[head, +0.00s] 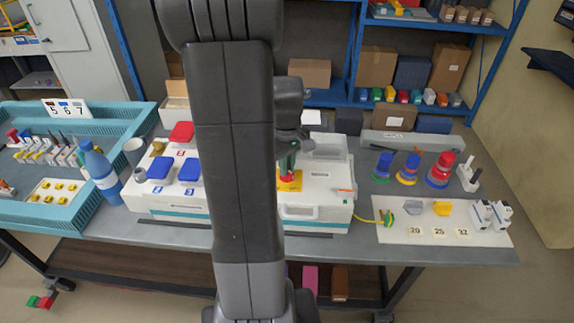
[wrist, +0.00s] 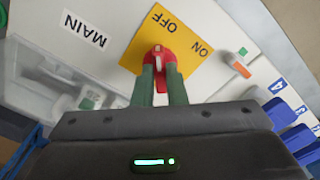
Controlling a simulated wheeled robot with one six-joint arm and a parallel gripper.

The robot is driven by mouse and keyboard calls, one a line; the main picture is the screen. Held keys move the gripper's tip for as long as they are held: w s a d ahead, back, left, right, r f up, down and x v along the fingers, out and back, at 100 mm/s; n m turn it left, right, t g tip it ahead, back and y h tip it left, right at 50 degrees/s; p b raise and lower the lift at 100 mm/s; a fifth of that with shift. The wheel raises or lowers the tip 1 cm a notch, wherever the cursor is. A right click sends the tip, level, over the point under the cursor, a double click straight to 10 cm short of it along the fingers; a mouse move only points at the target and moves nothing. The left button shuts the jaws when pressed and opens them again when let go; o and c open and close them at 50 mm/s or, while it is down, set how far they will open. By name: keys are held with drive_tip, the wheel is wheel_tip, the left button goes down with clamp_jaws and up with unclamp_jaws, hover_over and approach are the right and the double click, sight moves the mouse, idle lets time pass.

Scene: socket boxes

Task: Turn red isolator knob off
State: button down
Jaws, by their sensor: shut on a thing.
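The red isolator knob (wrist: 158,55) sits on a yellow plate (wrist: 196,72) with the words OFF and ON. Its white mark runs roughly up the wrist picture, on the OFF side rather than toward ON. My gripper (wrist: 160,74) has its two green fingers shut on the knob, one on each side. In the head view, my gripper (head: 287,164) reaches down to the yellow plate (head: 290,186) on the white panel box.
A MAIN label (wrist: 84,29) is beside the plate. An orange-tipped indicator (wrist: 240,68) and blue covers (wrist: 282,112) lie to the right in the wrist view. In the head view, a blue bottle (head: 101,172) stands left, and coloured sockets (head: 439,170) stand right.

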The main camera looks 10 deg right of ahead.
drive_tip(key=shift+n, duration=0.5)
drive_tip(key=c, duration=1.5)
unclamp_jaws()
drive_tip(key=shift+o, duration=0.2)
drive_tip(key=shift+r, duration=0.1)
wheel_tip(320, 180, up, 14)
drive_tip(key=shift+f, duration=0.2)
wheel_tip(320, 180, down, 14)
drive_tip(key=shift+r, duration=0.1)
